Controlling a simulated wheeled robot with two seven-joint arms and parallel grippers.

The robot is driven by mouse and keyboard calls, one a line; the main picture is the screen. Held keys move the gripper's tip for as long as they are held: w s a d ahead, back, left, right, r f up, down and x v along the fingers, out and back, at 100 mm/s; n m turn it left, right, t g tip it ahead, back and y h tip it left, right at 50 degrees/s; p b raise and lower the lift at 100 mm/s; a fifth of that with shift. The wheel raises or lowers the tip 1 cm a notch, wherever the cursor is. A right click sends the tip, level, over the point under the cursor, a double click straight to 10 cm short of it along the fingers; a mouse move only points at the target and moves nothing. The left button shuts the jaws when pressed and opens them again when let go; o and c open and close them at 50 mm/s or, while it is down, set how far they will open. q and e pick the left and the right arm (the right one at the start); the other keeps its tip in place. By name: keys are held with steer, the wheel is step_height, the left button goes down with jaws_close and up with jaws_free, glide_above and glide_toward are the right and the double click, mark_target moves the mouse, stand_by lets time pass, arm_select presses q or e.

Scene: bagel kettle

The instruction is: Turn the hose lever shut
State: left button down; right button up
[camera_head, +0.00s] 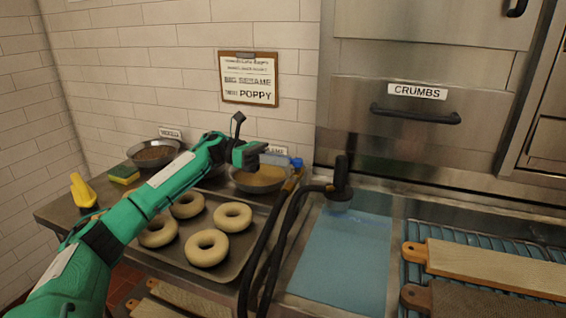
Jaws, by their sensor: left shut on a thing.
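The blue hose lever (296,163) sits on top of a brass-coloured valve (292,181) near the middle of the head view. A black hose (262,245) runs down from there. My left gripper (278,159) comes in from the left above the seed bowl and is shut on the lever's left end, which its fingers partly hide. Another black hose curves to a dark nozzle (341,175) above the water (345,250) in the steel basin. My right gripper is not in view.
A tray (240,262) with several bagels lies below my left arm. Seed bowls (153,154) (258,182), a sponge (124,174) and a yellow object (82,190) stand behind and left. Wooden boards (495,268) lie on a rack at the right.

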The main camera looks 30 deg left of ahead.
arm_select(q)
steer(key=shift+r, duration=0.1)
steer(key=c, duration=1.4)
jaws_free()
steer(key=shift+s+a, duration=0.1)
steer(key=shift+a, duration=0.45)
steer(key=a, duration=0.4)
steer(key=s+a+b, duration=0.1)
steer(key=a, duration=0.3)
steer(key=s+a, duration=0.1)
steer(key=a, duration=0.3)
steer(key=shift+s+a+b, duration=0.25)
steer(key=shift+b, duration=0.05)
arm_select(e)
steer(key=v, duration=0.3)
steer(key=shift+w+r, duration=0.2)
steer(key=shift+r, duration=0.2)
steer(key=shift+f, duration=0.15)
